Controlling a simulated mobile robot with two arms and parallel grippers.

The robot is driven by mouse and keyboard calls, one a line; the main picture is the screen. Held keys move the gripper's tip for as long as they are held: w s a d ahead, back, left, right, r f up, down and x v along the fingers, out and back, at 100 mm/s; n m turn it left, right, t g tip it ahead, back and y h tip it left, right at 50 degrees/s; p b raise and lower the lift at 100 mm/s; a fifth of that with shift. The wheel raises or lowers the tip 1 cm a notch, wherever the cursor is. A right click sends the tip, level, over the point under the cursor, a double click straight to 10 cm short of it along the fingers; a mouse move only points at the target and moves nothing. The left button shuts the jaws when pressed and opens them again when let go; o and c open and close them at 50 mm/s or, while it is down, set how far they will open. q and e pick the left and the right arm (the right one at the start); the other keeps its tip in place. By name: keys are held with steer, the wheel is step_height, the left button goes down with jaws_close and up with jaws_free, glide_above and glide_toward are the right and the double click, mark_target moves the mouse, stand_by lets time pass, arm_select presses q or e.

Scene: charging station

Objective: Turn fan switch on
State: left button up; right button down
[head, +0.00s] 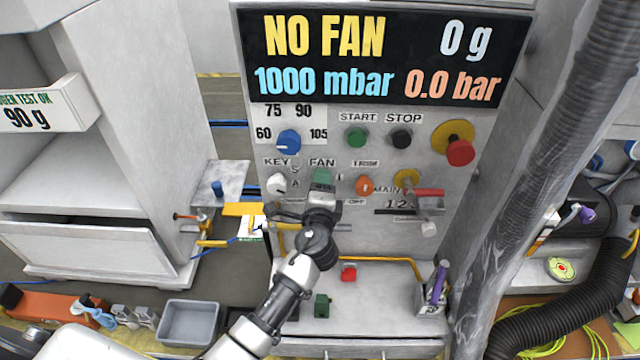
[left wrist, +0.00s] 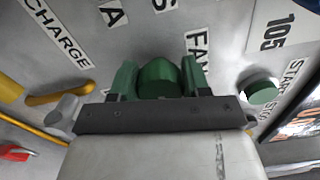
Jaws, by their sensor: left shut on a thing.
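The fan switch is a green knob (head: 322,176) below the FAN label on the grey control panel (head: 218,60). In the left wrist view the green knob (left wrist: 158,78) sits between the two fingers of my left gripper (left wrist: 155,82), which is shut on it. In the head view my left gripper (head: 322,188) reaches up to the panel and partly covers the knob. The display (head: 385,55) at the panel's top reads NO FAN, 0 g, 1000 mbar and 0.0 bar. My right gripper is in neither view.
A white key knob (head: 277,184) is left of the fan switch and an orange knob (head: 364,186) is right of it. Blue, green, black and red controls are above. A red-handled valve (head: 428,192) is at right. A thick grey hose (head: 545,150) runs along the right.

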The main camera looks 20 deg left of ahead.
arm_select(q)
steer(key=shift+r, duration=0.1)
stand_by(0.4)
steer(key=o, duration=0.9)
steer(key=shift+w, duration=0.15)
steer(key=b+v, duration=0.2)
steer(key=v, duration=0.9)
steer(key=shift+b, duration=0.4)
steer(key=shift+w, duration=0.1)
